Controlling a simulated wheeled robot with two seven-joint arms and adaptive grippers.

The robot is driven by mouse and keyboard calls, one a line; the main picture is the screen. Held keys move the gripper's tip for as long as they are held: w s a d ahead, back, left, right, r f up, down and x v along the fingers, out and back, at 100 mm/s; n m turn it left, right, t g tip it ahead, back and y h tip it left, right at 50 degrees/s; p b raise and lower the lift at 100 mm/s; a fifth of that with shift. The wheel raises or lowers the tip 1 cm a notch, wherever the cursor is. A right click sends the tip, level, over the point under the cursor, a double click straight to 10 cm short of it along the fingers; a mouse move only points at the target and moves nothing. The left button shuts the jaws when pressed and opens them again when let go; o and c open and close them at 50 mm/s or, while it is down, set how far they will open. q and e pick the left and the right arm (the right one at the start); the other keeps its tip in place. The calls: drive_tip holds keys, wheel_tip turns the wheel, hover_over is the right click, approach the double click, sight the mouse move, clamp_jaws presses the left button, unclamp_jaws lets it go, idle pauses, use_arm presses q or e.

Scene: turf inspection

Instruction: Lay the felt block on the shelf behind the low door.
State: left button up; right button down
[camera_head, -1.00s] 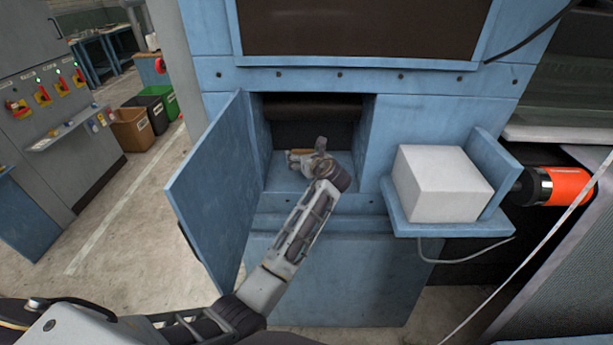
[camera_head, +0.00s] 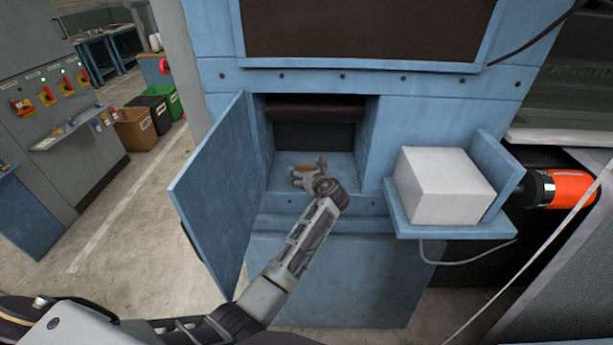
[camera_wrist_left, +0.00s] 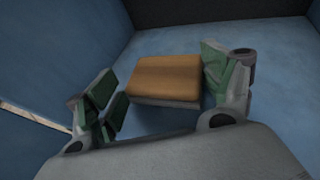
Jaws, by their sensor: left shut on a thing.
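The felt block (camera_wrist_left: 165,78), tan on top with a grey lower layer, lies between the green-padded fingers of my left gripper (camera_wrist_left: 160,90) in the left wrist view. The right-hand pad is against its side. In the head view, my left gripper (camera_head: 309,177) is inside the open compartment, shut on the small felt block (camera_head: 302,168), which is partly hidden by the fingers. The blue shelf (camera_head: 340,162) is the compartment floor below it; I cannot tell whether the block touches it. The low door (camera_head: 222,190) stands wide open at the left. My right gripper is not in view.
A white box (camera_head: 440,185) sits on a blue side ledge (camera_head: 450,230) right of the opening. The compartment walls are close on both sides of the hand. An orange and black cylinder (camera_head: 565,187) is at far right. Bins (camera_head: 135,130) stand far left.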

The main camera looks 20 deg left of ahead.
use_arm(q)
drive_tip(key=shift+f, duration=0.9)
drive_tip(key=shift+f, duration=0.2)
drive_tip(key=o, duration=0.9)
drive_tip(key=shift+o, duration=0.2)
drive_tip(key=shift+r, duration=0.2)
